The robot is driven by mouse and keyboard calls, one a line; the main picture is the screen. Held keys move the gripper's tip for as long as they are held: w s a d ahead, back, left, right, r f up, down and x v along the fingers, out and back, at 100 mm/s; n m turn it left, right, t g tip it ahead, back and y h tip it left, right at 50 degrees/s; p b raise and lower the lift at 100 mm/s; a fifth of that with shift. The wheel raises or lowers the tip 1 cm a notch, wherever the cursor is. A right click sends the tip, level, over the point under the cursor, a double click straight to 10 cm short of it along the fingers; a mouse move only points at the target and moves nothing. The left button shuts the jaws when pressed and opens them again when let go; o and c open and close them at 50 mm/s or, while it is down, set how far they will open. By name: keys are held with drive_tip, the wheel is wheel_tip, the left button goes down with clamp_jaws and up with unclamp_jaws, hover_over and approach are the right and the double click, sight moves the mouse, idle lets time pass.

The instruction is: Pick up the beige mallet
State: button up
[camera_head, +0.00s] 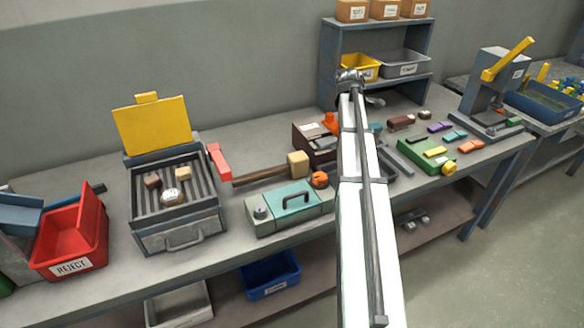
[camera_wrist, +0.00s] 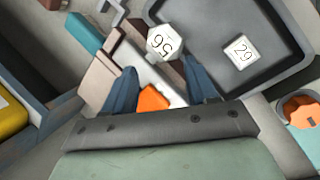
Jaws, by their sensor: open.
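The beige mallet lies on the workbench in the head view, with its block-shaped beige head (camera_head: 298,163) to the right and its brown handle (camera_head: 260,175) reaching left toward the grill. It lies behind the teal-lidded box. I cannot make out the mallet in the wrist view. My gripper (camera_wrist: 160,92) shows there with two blue fingers apart. An orange piece (camera_wrist: 153,98) and a pale surface show between and beyond the fingers, with no sign of a grip. In the head view my arm hides the gripper's fingers.
The teal-lidded box (camera_head: 292,198) has an orange knob (camera_head: 320,179). A brown box (camera_head: 308,151) stands right behind the mallet head.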

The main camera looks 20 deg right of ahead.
drive_tip(key=w+a+n+y, duration=0.2)
drive_tip(key=w+a+n, duration=0.15)
drive_tip(key=a, duration=1.15)
drive_tip(key=n+y, duration=0.2)
drive_tip(key=n, duration=0.2)
hover_over(271, 170)
drive_tip(key=shift+g, duration=0.4)
wheel_tip(271, 170, down, 6)
drive_tip(key=shift+a+r, duration=0.1)
drive_tip(key=shift+a, duration=0.05)
drive_tip(key=shift+w+d+f, duration=0.1)
drive_tip(key=shift+d+f, duration=0.05)
drive_tip(key=shift+f, duration=1.45)
drive_tip(key=shift+d+f, duration=0.1)
drive_tip(key=shift+f, duration=1.5)
clamp_jaws()
